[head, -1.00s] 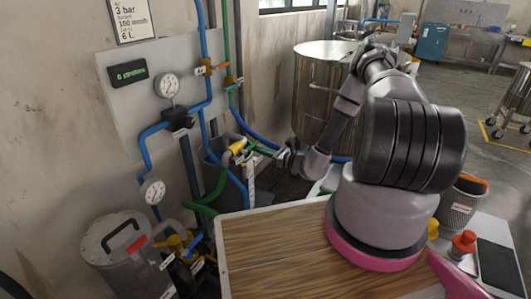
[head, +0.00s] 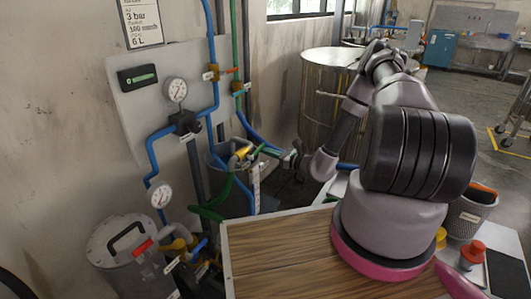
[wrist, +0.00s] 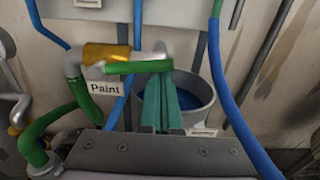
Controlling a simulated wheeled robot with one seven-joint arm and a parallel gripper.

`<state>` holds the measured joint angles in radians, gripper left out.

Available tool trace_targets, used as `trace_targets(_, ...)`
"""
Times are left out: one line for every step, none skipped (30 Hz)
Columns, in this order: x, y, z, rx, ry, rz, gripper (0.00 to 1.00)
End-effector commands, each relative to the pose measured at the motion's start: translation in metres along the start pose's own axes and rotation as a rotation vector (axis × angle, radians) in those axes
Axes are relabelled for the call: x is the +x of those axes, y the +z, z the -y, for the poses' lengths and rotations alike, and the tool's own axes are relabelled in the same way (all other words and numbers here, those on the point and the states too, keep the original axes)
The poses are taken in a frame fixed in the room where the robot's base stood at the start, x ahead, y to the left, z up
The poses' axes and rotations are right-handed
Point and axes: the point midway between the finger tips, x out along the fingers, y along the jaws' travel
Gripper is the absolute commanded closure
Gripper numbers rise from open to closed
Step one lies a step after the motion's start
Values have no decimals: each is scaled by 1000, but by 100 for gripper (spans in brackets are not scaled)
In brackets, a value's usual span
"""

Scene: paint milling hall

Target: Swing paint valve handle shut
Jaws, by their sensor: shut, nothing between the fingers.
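The paint valve has a yellow body (wrist: 108,53), which also shows in the head view (head: 242,152). Its green handle (wrist: 138,67) points right from the valve, roughly level in the wrist view. A white "Paint" label (wrist: 105,88) hangs below the valve. My gripper (wrist: 161,78) has its two green fingers closed together with nothing between them. The fingertips are just below the handle's right part in the wrist view; I cannot tell whether they touch it. In the head view my gripper (head: 268,151) is small beside the valve, and handle and fingers are hard to separate.
Blue pipes (head: 150,150) and gauges (head: 175,90) line the wall panel. A grey bucket (wrist: 195,100) stands behind the fingers. A green hose (wrist: 45,130) bends at the left. A lidded tank (head: 110,240) and a wooden tabletop (head: 280,255) are nearer; a steel drum (head: 318,95) stands behind.

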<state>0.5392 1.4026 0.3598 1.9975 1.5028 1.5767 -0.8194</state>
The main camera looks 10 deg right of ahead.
Motion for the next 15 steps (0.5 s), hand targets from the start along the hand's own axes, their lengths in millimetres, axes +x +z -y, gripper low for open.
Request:
trace_targets(0,1,0,0,0,0,100)
trace_targets(0,2,0,-1,0,0,100)
trace_targets(0,4,0,-1,0,0,100)
trace_targets(0,5,0,-1,0,0,100)
trace_targets(0,7,0,-1,0,1,100)
trace_targets(0,9,0,-1,0,1,100)
trace_targets(0,11,0,-1,0,1,100)
trace_targets(0,13,0,-1,0,1,100)
trace_targets(0,16,-1,-1,0,1,100)
trace_targets(0,17,-1,0,0,1,100)
trace_targets(0,18,-1,0,0,0,100)
trace_targets(0,18,-1,0,0,0,100)
trace_targets(0,18,-1,0,0,0,100)
trace_targets(0,18,-1,0,0,0,100)
trace_targets(0,18,-1,0,0,0,100)
